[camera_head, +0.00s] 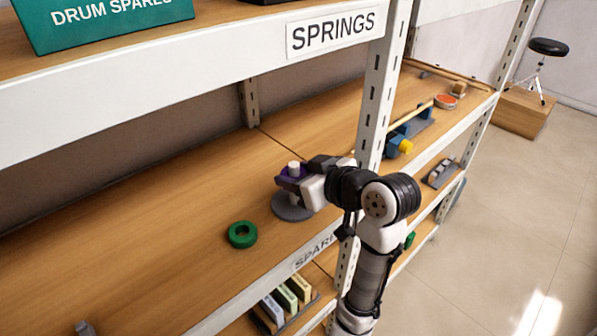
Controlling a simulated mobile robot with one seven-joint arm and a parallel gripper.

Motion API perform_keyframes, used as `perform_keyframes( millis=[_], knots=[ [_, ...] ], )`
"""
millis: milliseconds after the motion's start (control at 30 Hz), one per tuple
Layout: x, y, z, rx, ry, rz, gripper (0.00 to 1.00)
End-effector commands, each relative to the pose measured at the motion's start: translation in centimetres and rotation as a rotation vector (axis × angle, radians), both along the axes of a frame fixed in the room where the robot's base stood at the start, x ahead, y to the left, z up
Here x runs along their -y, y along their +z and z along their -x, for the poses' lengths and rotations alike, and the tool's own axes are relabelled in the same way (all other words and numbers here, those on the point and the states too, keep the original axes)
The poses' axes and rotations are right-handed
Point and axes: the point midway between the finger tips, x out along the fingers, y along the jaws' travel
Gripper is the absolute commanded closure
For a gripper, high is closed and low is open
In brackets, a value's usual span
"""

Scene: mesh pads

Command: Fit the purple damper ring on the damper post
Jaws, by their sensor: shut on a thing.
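The purple damper ring (286,182) is at my gripper (290,178) on the middle shelf. My gripper is shut on it, and its fingers hide part of the ring. A white post top (294,168) rises out through or just behind the ring. A round grey base (291,207) lies below the gripper on the shelf. The ring appears to be around the upper part of the post, above the base. I cannot tell how far down it sits or whether it touches the post.
A green ring (242,234) lies on the shelf left of the base. A white shelf upright (381,90) stands close to my arm. A blue and yellow fixture (402,140) is to the right. The shelf at left is mostly clear.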

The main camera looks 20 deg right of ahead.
Motion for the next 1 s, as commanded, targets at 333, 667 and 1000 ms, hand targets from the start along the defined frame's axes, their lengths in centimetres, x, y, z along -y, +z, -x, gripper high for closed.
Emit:
perform_keyframes(
  millis=[333,667,1000],
  knots=[
    [-0.01,-0.76,0.0,0.0,0.0,0.001,0.73],
    [-0.01,-0.74,0.0,0.0,0.0,0.001,0.27],
    [0.13,-0.65,0.26,0.0,-0.001,0.001,0.26]
  ],
)
